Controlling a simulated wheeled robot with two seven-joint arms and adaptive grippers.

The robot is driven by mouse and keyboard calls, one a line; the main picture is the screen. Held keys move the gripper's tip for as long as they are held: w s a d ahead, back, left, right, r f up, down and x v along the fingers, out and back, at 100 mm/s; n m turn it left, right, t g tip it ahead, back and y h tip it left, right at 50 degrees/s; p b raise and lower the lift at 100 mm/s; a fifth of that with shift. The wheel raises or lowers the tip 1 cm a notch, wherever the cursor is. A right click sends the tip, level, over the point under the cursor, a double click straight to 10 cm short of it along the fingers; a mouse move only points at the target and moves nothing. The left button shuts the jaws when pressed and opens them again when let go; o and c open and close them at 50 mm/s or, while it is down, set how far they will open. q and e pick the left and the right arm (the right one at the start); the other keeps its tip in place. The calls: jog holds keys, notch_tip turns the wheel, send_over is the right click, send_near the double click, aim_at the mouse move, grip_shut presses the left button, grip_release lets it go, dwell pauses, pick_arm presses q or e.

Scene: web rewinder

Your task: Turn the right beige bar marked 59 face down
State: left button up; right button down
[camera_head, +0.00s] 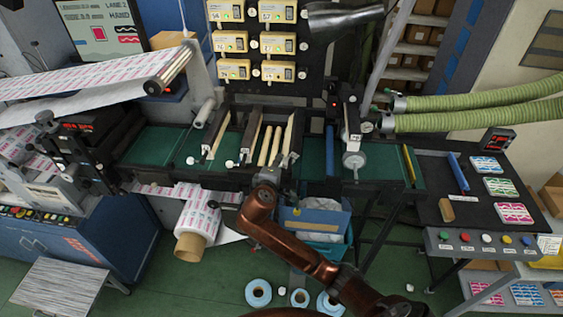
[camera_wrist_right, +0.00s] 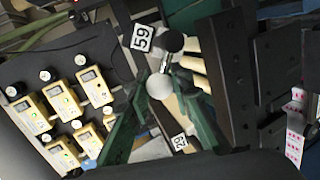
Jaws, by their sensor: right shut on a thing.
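Several beige bars lie side by side on the dark slotted part of the machine in the head view. The right beige bar (camera_head: 290,132) is the one nearest my right gripper (camera_head: 284,163), which reaches in from the lower right. In the right wrist view, my right gripper (camera_wrist_right: 158,92) is shut on a beige-grey bar (camera_wrist_right: 172,112) between its two fingers. The bar's exact tilt is hard to tell. My left gripper is not in view.
White and dark round knobs (camera_wrist_right: 158,87) sit close to the fingertips. A panel of yellow modules (camera_head: 231,42) stands behind. Green bed surface (camera_head: 160,146) lies to the left. A blue bin (camera_head: 315,222) is below the machine's edge. Green hoses (camera_head: 480,108) run at right.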

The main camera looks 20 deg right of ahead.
jog(key=n, duration=0.1)
jog(key=f+n+h, duration=0.1)
jog(key=shift+w+a+f+n, duration=0.2)
jog(key=shift+a+f+n, duration=0.1)
jog(key=shift+a+n, duration=0.1)
jog(key=shift+f+n+g+h, duration=0.4)
jog(key=shift+f+n+h, duration=0.3)
jog(key=shift+n, duration=0.5)
jog(key=shift+f, duration=0.1)
jog(key=c, duration=1.7)
grip_release()
jog(key=v, duration=1.2)
jog(key=shift+f, duration=0.1)
